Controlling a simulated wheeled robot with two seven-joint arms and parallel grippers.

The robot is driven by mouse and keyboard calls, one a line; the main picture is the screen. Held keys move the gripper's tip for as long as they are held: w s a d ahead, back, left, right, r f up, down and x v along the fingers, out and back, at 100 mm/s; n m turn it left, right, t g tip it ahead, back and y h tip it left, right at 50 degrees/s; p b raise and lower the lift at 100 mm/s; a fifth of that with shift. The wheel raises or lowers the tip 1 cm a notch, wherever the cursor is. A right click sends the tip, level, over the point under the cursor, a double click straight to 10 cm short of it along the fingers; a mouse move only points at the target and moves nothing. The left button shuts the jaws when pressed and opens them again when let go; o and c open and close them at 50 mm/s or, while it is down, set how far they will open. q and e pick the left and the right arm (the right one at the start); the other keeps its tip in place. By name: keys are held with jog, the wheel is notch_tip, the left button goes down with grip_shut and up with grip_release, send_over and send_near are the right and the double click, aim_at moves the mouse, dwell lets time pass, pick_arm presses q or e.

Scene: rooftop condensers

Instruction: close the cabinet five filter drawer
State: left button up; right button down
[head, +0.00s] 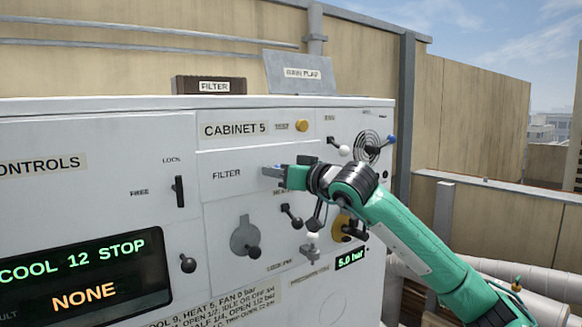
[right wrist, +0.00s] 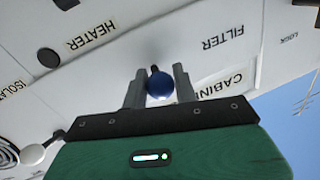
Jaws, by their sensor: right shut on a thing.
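The filter drawer front (head: 222,188) is a white panel marked FILTER, below the CABINET 5 label (head: 235,130) in the head view. It looks nearly in line with the cabinet face; any small gap cannot be told. My right gripper (head: 272,173) is at the panel, right of its FILTER label. In the right wrist view, my right gripper (right wrist: 160,90) is shut on a round blue knob (right wrist: 160,85), with a finger on each side. The drawer's right part is hidden behind my right arm in the head view. My left gripper is out of view.
A lock lever (head: 179,191) marked LOCK and FREE stands left of the drawer. Black-knobbed levers (head: 291,215) and a round grey dial (head: 245,238) sit below. A white-knobbed lever (head: 343,150) is at upper right. A FILTER-labelled box (head: 209,86) stands on top.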

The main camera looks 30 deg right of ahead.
jog(key=shift+r, duration=0.1)
jog(key=c, duration=1.4)
grip_release()
jog(key=shift+o, duration=1.4)
jog(key=shift+w+a, duration=0.25)
jog(key=shift+s+d+f+b, duration=0.2)
jog(key=shift+s+d+b, duration=0.2)
jog(key=shift+s, duration=0.25)
pick_arm(q)
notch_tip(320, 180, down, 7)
jog(key=b, duration=0.6)
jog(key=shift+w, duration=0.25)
pick_arm(e)
jog(key=v, duration=1.2)
jog(key=shift+s+a, duration=0.3)
jog(key=shift+s, duration=0.1)
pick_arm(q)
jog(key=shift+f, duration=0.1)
